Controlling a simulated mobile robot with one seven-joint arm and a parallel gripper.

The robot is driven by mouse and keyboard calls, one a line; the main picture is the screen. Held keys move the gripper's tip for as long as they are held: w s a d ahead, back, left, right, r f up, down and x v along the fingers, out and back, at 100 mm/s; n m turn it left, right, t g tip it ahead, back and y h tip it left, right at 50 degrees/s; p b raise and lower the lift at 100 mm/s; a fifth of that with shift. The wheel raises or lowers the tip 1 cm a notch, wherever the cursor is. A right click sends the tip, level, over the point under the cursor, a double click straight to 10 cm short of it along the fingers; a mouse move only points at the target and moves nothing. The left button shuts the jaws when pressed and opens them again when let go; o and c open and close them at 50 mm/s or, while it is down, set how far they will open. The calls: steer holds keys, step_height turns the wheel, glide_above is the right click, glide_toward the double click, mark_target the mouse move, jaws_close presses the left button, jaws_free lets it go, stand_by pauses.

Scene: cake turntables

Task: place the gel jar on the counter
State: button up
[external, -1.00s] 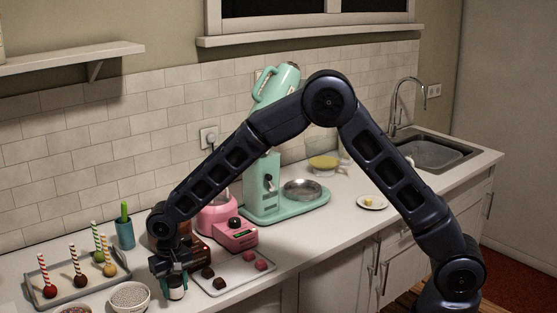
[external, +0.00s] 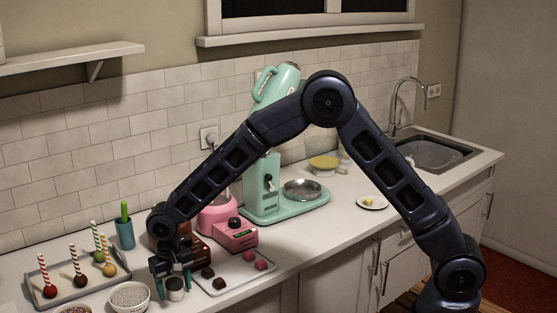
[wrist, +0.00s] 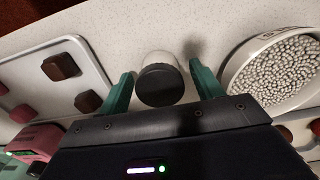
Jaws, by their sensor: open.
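The gel jar (external: 175,289) is a small whitish jar with a dark lid. It stands upright on the white counter (external: 238,302), between the bowl of pearls and the chocolate tray. My gripper (external: 175,284) is above and around it, pointing down, with one teal finger on each side. In the wrist view the jar (wrist: 161,82) sits between the two open fingertips of my gripper (wrist: 161,88), with a gap on both sides. The jar's lower part is mostly hidden from above by its lid.
A bowl of white pearls (external: 130,296) is close on the left. A tray with chocolates (external: 228,283) is close on the right. A tray of cake pops (external: 75,293), a teal cup (external: 125,233) and a pink melter (external: 236,235) stand nearby. The counter's front strip is clear.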

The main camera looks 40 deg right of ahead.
mark_target(176, 281)
step_height(176, 281, up, 12)
steer(key=shift+f, duration=0.15)
stand_by(0.3)
steer(key=s+d+r+t, duration=0.1)
steer(key=s+d+r, duration=0.1)
steer(key=d+r, duration=0.65)
steer(key=s+d+r+t, duration=0.15)
steer(key=d+r, duration=0.25)
steer(key=d, duration=1)
steer(key=s+d+r, duration=0.3)
steer(key=d+r, duration=0.3)
steer(key=d, duration=0.5)
steer(key=s+d+f+t, duration=0.2)
steer(key=s+d, duration=1.7)
steer(key=s, duration=0.2)
steer(key=shift+s+d, duration=0.25)
steer(key=shift+s, duration=0.05)
